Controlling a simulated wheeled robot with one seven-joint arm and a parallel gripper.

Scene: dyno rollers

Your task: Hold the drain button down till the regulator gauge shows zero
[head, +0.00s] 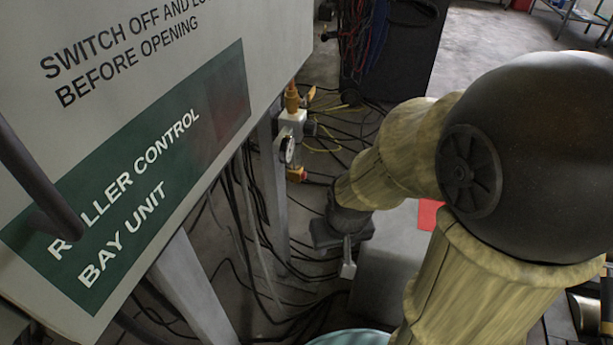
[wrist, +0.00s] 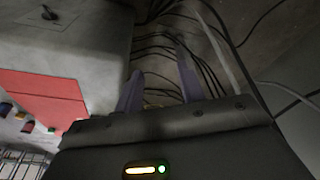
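The regulator (head: 292,121) is a pale block with an orange fitting on top, beside the grey post under the control cabinet in the head view. Its round white gauge (head: 288,149) faces right; the needle is too small to read. A small red and yellow part (head: 297,174), possibly the drain button, sits just below the gauge. My gripper (head: 347,262) is below and right of the regulator, apart from it. In the wrist view its two purplish fingers (wrist: 160,84) stand apart with nothing between them. The regulator does not show there.
The roller control cabinet (head: 150,130) fills the upper left, on grey legs (head: 273,180). Loose cables (head: 235,255) cover the floor. A teal rounded object (head: 352,338) is at the bottom.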

